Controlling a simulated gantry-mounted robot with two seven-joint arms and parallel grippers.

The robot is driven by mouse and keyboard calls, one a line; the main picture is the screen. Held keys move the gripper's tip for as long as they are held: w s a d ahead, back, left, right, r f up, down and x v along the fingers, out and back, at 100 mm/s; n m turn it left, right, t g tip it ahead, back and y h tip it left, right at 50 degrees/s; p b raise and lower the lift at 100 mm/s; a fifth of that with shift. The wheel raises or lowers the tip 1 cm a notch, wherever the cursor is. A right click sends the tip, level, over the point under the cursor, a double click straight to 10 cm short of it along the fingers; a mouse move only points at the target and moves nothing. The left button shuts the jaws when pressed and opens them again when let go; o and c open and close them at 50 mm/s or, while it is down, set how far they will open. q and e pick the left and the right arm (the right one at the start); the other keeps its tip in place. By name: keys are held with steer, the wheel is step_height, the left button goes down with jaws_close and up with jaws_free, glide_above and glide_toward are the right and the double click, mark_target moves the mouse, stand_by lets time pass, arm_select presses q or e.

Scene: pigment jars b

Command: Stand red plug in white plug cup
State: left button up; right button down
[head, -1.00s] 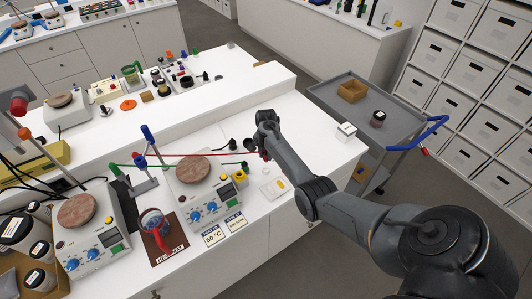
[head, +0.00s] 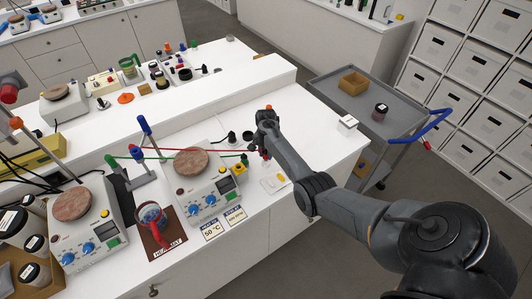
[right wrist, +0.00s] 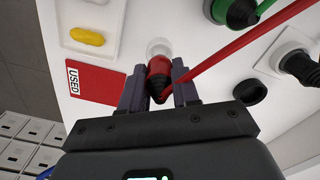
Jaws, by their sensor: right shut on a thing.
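My right gripper (right wrist: 158,88) is shut on the red plug (right wrist: 159,72), with one finger on each side of it. A red cable runs from the plug to the upper right in the right wrist view. The white plug cup (right wrist: 158,46) shows just beyond the plug's far end, and they overlap in this view. I cannot tell whether the plug is inside the cup or just above it. In the head view my right gripper (head: 264,150) is low over the white bench, right of the hotplate, and largely hides plug and cup. My left gripper is not in view.
A green plug (right wrist: 236,10) stands in a dark cup nearby. An empty black cup (right wrist: 250,92) and a black plug in a white socket (right wrist: 300,60) are to the right. A red USED card (right wrist: 95,80) and a tray with a yellow piece (right wrist: 88,36) lie left.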

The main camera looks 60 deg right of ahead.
steer(key=shift+p, duration=0.65)
stand_by(1.5)
steer(key=shift+f+b, duration=1.1)
steer(key=shift+f, duration=0.25)
steer(key=c, duration=0.8)
jaws_free()
steer(key=shift+o, duration=0.2)
step_height(320, 180, up, 11)
steer(key=shift+f+p, duration=0.1)
steer(key=shift+p, duration=0.5)
